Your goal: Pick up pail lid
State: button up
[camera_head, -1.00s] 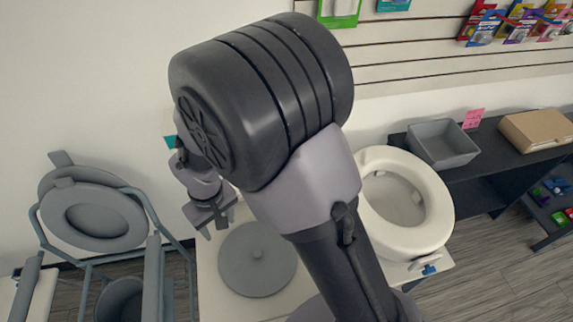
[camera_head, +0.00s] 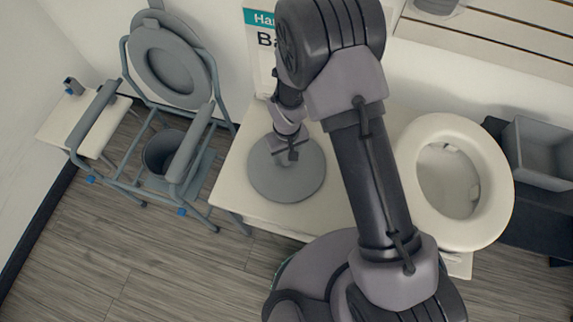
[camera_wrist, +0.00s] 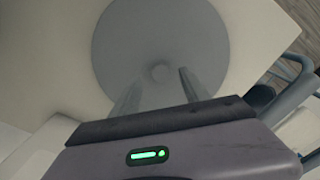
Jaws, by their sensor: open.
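The pail lid (camera_head: 270,184) is a flat grey disc lying on a white table. In the wrist view the lid (camera_wrist: 140,35) fills the upper middle, with a small round knob (camera_wrist: 160,72) at its centre. My gripper (camera_head: 288,158) is over the lid in the head view and hides the knob there. In the wrist view my gripper (camera_wrist: 157,90) is open, with its two fingers apart and the knob just beyond and between their tips. Nothing is between the fingers. I cannot tell how high the fingertips are above the lid.
A grey commode chair (camera_head: 165,65) with a dark pail (camera_head: 160,152) stands left of the white table (camera_head: 237,190). A cream toilet seat (camera_head: 490,205) lies to the right. A grey bin (camera_head: 540,150) sits on a dark shelf at the far right. A sign (camera_head: 260,45) stands behind.

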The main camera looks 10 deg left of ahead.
aim_at(286, 161)
notch_tip(286, 161, down, 4)
jog(key=shift+a+r+b, duration=0.1)
jog(key=shift+b, duration=0.45)
grip_shut()
